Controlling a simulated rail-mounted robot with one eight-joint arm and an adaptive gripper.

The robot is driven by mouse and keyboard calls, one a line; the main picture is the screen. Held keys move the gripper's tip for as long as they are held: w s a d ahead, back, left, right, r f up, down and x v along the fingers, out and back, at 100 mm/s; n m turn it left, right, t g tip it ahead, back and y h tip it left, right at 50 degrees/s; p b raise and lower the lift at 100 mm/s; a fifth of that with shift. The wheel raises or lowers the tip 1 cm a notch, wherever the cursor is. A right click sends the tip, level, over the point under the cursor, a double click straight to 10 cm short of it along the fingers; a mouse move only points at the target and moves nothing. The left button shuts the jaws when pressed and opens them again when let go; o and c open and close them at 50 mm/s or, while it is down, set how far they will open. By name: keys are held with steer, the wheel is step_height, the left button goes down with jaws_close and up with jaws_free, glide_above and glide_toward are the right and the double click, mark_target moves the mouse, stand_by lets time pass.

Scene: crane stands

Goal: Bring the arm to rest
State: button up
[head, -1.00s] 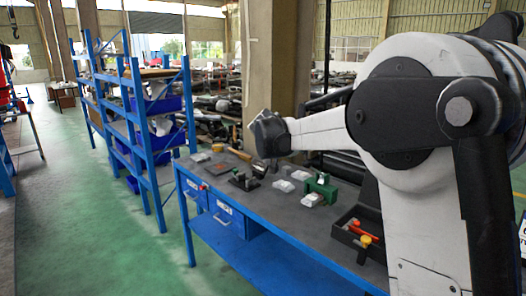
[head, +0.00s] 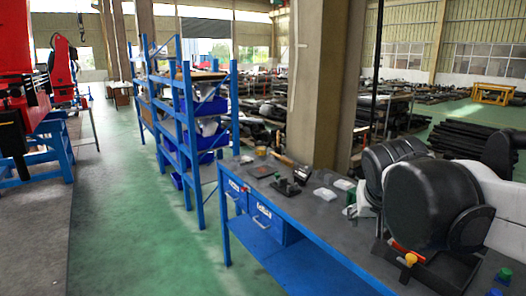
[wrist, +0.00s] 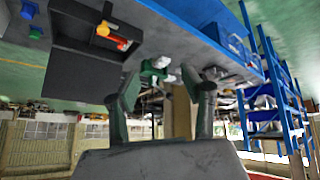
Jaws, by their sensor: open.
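My gripper (wrist: 165,88) shows in the wrist view with its two dark fingers spread apart and nothing between them. That view is upside down, and the fingers point toward the workbench. In the head view, my arm is folded at the right, over the right part of the workbench (head: 322,222). I cannot make out the fingers there. A green fixture (wrist: 152,70) and white pieces lie on the bench beyond the fingertips in the wrist view.
A black tray (wrist: 72,55) with an orange-red handled tool (wrist: 112,37) lies close by my arm. A blue shelf rack (head: 185,110) stands left of the bench, and a concrete pillar (head: 325,90) behind it. The green floor (head: 130,200) at left is open.

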steer(key=s+a+f+n+y, duration=0.1)
steer(key=s+a+f, duration=0.1)
steer(key=s+f, duration=0.2)
steer(key=s+a+f+n+y, duration=0.1)
steer(key=s+f, duration=0.3)
steer(key=s, duration=0.7)
steer(key=shift+s+a+y, duration=0.15)
steer(key=shift+a+y, duration=0.15)
steer(key=shift+a, duration=0.05)
steer(key=shift+f, duration=0.1)
stand_by(0.9)
